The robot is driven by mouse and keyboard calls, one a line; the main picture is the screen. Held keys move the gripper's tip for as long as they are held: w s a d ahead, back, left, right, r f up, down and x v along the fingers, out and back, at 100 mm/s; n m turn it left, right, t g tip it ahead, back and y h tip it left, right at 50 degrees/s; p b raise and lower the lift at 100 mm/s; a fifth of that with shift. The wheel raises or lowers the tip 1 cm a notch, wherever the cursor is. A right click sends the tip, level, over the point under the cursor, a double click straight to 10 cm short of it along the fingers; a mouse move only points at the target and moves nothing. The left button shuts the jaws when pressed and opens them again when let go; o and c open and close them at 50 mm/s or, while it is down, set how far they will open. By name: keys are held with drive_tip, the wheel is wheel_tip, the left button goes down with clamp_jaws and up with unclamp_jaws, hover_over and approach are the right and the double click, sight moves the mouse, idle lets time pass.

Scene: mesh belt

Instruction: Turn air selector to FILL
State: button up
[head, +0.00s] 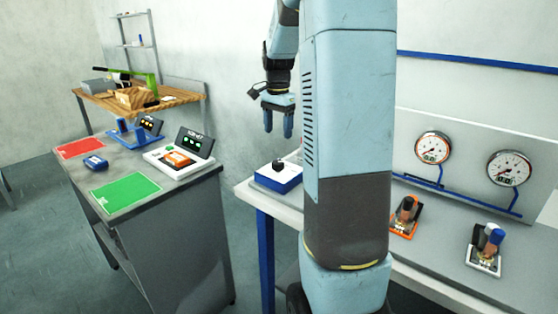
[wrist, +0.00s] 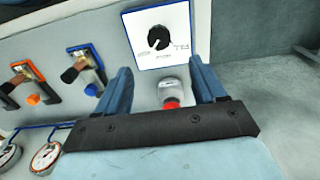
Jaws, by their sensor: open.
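A light pointer mark on the knob aims toward the lower left; the printed labels are too small to read. My gripper (head: 279,131) is open and empty, above the selector and apart from it. In the wrist view its two blue fingers (wrist: 160,68) are spread below the knob.
A grey item with a red top (wrist: 171,101) shows between my fingers. Valves with orange (head: 404,216) and blue (head: 488,245) parts stand on the bench right of my arm, below two gauges (head: 433,147). A grey table (head: 140,180) with devices stands left, across a floor gap.

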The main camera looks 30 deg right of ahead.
sight(278, 162)
wheel_tip(278, 162, down, 12)
drive_tip(key=shift+r, duration=0.25)
drive_tip(key=shift+c, duration=0.5)
drive_tip(key=c, duration=1)
drive_tip(key=shift+o, duration=0.2)
